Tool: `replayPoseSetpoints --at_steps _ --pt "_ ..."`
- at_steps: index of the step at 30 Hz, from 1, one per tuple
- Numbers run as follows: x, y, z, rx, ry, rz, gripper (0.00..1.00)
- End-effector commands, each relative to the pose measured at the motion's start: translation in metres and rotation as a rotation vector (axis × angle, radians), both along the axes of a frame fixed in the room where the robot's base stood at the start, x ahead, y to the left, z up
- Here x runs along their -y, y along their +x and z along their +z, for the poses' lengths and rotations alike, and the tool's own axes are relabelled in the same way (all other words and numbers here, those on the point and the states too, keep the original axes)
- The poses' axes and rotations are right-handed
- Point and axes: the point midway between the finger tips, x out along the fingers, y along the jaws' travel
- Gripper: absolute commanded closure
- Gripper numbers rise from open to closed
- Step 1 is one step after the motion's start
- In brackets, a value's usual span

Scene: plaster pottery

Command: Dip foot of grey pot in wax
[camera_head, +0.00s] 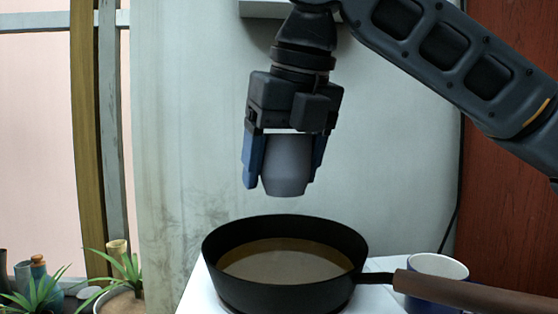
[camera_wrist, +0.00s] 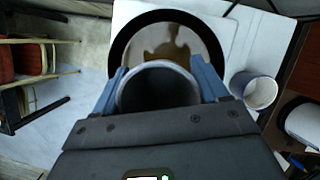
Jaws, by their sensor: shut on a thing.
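The grey pot (camera_head: 286,166) is held upright between the two blue fingers of my gripper (camera_head: 283,165), which is shut on it. Its narrower foot points down, in the air above the pan and apart from it. In the wrist view the pot (camera_wrist: 158,67) shows its open rim, between the fingers of my gripper (camera_wrist: 160,85). The black pan (camera_head: 285,298) stands below with brownish liquid wax (camera_head: 283,263) in it. The wrist view also shows the pan (camera_wrist: 117,47) and the wax (camera_wrist: 190,40), with a dark pot-shaped reflection or shadow on the surface.
The pan's brown handle (camera_head: 470,295) reaches out to the right. A blue and white mug (camera_head: 437,266) stands behind it on the white table (camera_head: 195,297). Potted plants (camera_head: 118,290) and small jars (camera_head: 38,267) are at the lower left. A pale wall is behind.

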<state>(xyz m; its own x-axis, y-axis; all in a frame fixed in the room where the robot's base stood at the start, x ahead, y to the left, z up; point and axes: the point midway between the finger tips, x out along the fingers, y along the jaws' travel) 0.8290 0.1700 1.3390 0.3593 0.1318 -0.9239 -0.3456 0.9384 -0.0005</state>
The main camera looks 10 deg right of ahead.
Motion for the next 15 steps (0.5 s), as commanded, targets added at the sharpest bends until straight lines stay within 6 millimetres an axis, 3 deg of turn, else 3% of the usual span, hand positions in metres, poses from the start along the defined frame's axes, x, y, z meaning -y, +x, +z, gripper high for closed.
replayPoseSetpoints --at_steps 15 --pt "0.0 0.0 -0.034 0.001 0.0 -0.001 0.6"
